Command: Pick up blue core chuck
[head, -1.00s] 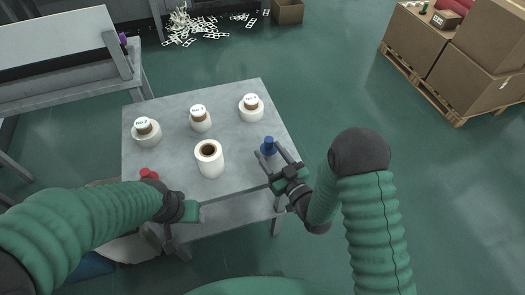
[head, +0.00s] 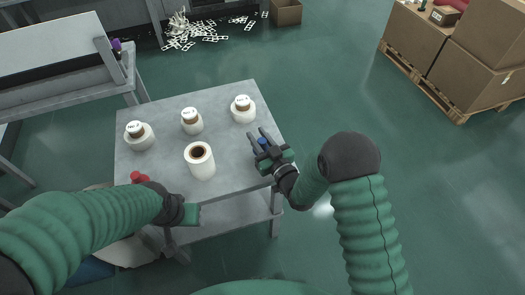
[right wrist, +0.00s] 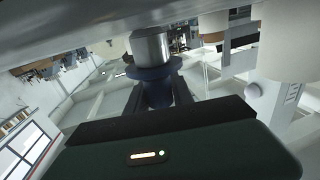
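The blue core chuck (head: 263,142) stands near the right edge of the grey table (head: 223,171). My right gripper (head: 257,134) reaches over that edge, its two fingers apart with the chuck between them. I cannot make out contact on both sides. In the right wrist view the chuck (right wrist: 152,73) shows a metal cylinder above a blue flange, straight ahead of the gripper body. My left gripper (head: 190,214) is at the table's front left; its fingers are not clear.
A white roll (head: 201,168) stands mid-table. Three labelled white rolls with brown cores (head: 140,140) (head: 192,124) (head: 243,112) line the back. A red chuck (head: 138,177) is at the front left, close to my left arm. Boxes on a pallet (head: 455,60) stand far right.

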